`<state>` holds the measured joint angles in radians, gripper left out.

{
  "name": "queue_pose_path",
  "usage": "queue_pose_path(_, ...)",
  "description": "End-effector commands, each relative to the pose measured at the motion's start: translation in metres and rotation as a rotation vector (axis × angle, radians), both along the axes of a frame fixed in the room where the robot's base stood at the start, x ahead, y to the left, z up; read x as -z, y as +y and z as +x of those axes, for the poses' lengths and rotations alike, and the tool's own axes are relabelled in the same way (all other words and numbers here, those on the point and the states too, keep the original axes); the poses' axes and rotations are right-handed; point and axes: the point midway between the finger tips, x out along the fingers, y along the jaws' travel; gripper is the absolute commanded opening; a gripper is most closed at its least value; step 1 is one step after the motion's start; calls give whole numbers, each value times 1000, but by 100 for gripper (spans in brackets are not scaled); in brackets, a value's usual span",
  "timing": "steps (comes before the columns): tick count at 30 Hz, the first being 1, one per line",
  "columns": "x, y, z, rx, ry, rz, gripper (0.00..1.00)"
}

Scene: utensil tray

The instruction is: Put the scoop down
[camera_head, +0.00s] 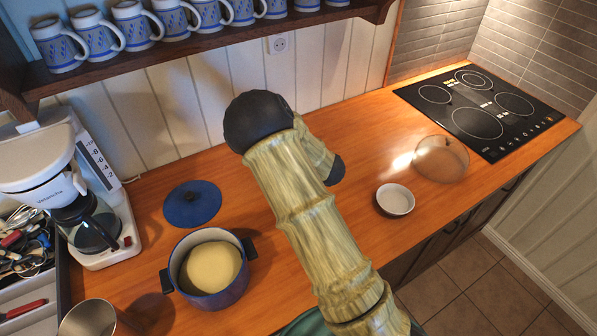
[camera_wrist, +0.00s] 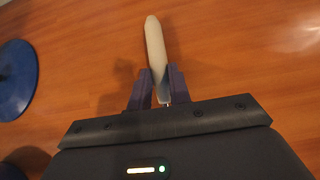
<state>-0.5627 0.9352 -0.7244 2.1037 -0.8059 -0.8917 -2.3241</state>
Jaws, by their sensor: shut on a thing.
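In the wrist view, the scoop (camera_wrist: 155,48) is a pale, narrow, long piece pointing away from me. My gripper (camera_wrist: 160,75) is shut on its near end, with one dark finger on each side. The wooden counter (camera_wrist: 230,60) lies beneath, and a soft shadow falls to the left of the fingers. I cannot tell whether the scoop touches the counter. In the head view, my arm hides the scoop and the gripper's fingers.
A blue pot (camera_head: 228,294) with tan contents and a blue lid (camera_head: 192,204) stand left of my arm. A white bowl (camera_head: 395,199), glass lid (camera_head: 440,160) and cooktop (camera_head: 478,110) are right. A coffee maker (camera_head: 100,190) is far left.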

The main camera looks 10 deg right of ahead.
Motion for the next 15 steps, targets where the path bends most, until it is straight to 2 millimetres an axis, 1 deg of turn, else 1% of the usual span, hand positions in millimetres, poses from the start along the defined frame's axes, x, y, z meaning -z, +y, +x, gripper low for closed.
queue_pose_path(2,5,-1,0,1,-1,-2,0)
queue_pose_path(9,5,0,0,0,-2,-1,0)
queue_pose_path(12,8,0,0,0,-2,-1,0)
queue_pose_path(13,7,0,0,0,-1,-1,23)
queue_pose_path(15,6,0,0,0,-1,-1,37)
